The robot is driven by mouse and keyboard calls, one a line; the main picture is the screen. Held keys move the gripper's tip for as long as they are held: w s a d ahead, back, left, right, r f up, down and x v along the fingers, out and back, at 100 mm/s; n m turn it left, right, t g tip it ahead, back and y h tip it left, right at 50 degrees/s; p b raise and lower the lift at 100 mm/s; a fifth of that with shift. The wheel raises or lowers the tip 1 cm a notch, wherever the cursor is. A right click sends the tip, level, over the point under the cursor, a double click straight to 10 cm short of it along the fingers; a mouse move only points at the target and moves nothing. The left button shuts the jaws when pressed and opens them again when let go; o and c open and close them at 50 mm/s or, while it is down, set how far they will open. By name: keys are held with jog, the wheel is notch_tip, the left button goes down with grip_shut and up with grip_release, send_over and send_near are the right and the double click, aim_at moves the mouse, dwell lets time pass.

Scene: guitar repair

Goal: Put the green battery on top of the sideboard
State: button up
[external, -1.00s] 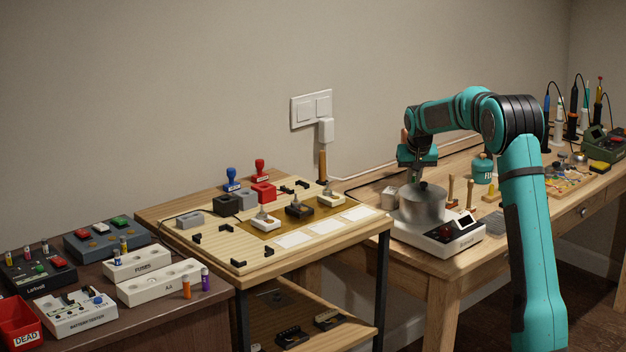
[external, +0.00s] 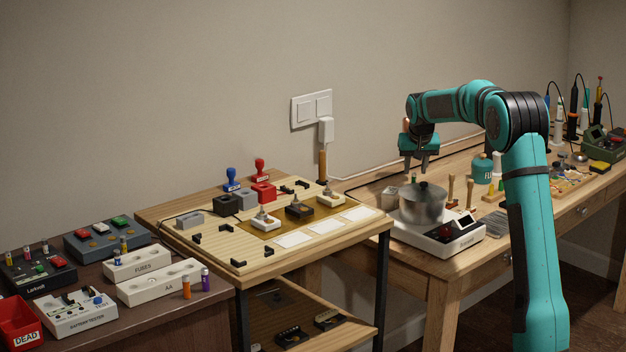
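A small green upright piece (external: 414,179) shows just behind the metal pot (external: 423,205); it may be the green battery, but its lower part is hidden. My gripper (external: 420,168) hangs above and behind the pot, fingers pointing down. Its two fingers look apart with nothing visible between them, and the green piece is just below them. The sideboard (external: 190,318) is the dark brown cabinet at the left, bearing a battery tester (external: 79,315), an AA holder (external: 158,284) and orange (external: 186,288) and purple (external: 205,279) batteries.
The pot sits on a white hot plate (external: 440,240) on the wooden bench. A metal block (external: 390,198) stands left of it, wooden-handled tools right. A worktable with a jig board (external: 215,246) stands between bench and sideboard. A red DEAD bin (external: 20,325) is far left.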

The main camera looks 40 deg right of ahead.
jog(key=v, duration=0.8)
